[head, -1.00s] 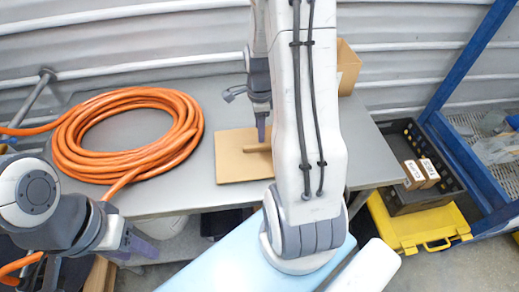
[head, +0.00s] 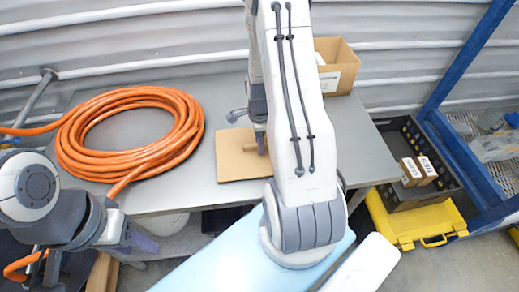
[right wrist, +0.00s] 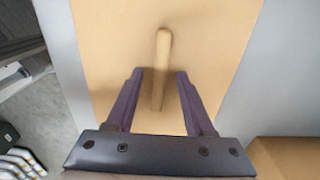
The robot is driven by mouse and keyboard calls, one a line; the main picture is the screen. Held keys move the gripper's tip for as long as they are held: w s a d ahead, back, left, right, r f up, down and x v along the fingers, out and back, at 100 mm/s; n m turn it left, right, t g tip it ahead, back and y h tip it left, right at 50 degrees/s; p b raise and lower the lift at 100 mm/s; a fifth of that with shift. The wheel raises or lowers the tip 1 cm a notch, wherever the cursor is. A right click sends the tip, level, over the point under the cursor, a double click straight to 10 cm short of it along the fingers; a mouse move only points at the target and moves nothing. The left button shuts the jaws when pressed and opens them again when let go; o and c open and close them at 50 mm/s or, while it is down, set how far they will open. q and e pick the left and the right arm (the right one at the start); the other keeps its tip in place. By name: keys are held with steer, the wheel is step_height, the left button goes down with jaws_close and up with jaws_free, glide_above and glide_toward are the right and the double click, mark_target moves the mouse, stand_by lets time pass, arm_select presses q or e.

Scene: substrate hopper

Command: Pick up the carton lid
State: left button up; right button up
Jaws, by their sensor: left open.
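The carton lid (head: 232,163) is a flat tan panel with a raised bar handle, lying on the grey table. In the right wrist view the lid (right wrist: 215,40) fills the middle, and its handle (right wrist: 162,50) points away from me. My right gripper (head: 261,143) is down at the lid. In the right wrist view its purple fingers (right wrist: 160,75) are apart, one on each side of the handle, with gaps to it. My arm hides part of the lid in the head view. My left gripper (head: 143,243) is open and empty, low at the left, off the table's front edge.
An open cardboard carton (head: 337,75) stands at the table's back right. A coiled orange hose (head: 180,150) covers the table's left. A black crate (head: 405,200) with small boxes and a yellow case (head: 405,225) are beyond the table's right end.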

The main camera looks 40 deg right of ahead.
jaws_close()
steer(key=shift+r, duration=0.1)
